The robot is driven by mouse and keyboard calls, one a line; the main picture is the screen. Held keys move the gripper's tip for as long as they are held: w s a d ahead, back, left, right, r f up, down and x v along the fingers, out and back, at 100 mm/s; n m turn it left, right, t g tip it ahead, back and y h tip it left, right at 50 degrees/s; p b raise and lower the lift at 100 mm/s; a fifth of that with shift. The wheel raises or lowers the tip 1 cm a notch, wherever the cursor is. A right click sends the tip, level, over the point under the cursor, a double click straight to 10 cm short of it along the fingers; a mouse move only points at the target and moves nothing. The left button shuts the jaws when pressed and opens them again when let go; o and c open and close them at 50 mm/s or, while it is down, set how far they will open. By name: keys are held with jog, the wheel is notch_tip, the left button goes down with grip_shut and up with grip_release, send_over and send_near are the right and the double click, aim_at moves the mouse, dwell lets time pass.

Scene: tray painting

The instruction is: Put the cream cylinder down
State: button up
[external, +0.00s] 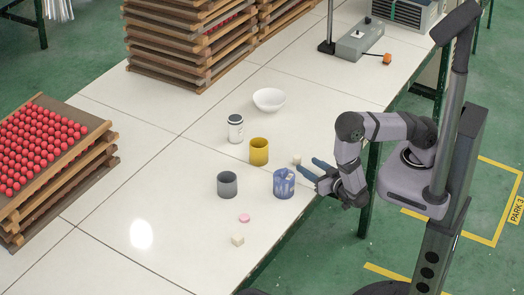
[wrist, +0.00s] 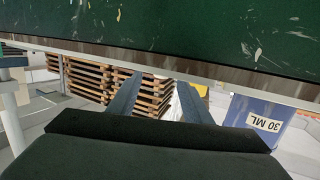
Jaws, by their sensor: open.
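My gripper (external: 308,168) is open at the table's right edge, its two blue fingers pointing left over the tabletop. In the wrist view the fingers (wrist: 158,86) are spread apart and nothing shows held between them. A small cream piece (external: 297,160) stands on the table just beyond the fingertips, apart from them as far as I can tell. A second small cream piece (external: 237,240) lies near the front edge and looks more block-like. Both are too small for me to be sure which is the cylinder.
A blue labelled cup (external: 284,184) stands close to my fingers; it also shows in the wrist view (wrist: 258,115). A yellow cup (external: 259,151), grey cup (external: 227,185), white can (external: 235,128), white bowl (external: 269,99) and pink disc (external: 244,218) stand nearby. The table's left middle is clear.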

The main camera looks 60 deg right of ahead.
jog(key=shift+w, duration=0.1)
jog(key=b, duration=0.2)
jog(key=w+b, duration=0.1)
jog(key=shift+a+r+g+h+b, duration=0.1)
jog(key=shift+a+g+h+b, duration=0.2)
jog(key=shift+b, duration=0.05)
jog(key=w+m+g+b, duration=0.1)
jog(key=b, duration=0.4)
jog(key=shift+a+r, duration=0.1)
jog(key=shift+r, duration=0.3)
jog(key=g+b, duration=0.1)
jog(key=b, duration=0.3)
jog(key=shift+r, duration=0.25)
jog(key=b, duration=0.3)
jog(key=shift+s+d+r, duration=0.15)
jog(key=shift+d+r, duration=0.05)
jog(key=shift+d, duration=0.05)
jog(key=y+b, duration=0.1)
jog(key=b, duration=0.2)
jog(key=shift+s+r+n+g+y+b, duration=0.3)
jog(key=shift+s+n+y, duration=0.1)
jog(key=shift+s+d+r+b, duration=0.1)
jog(key=shift+s+r+b, duration=0.1)
jog(key=shift+b, duration=0.15)
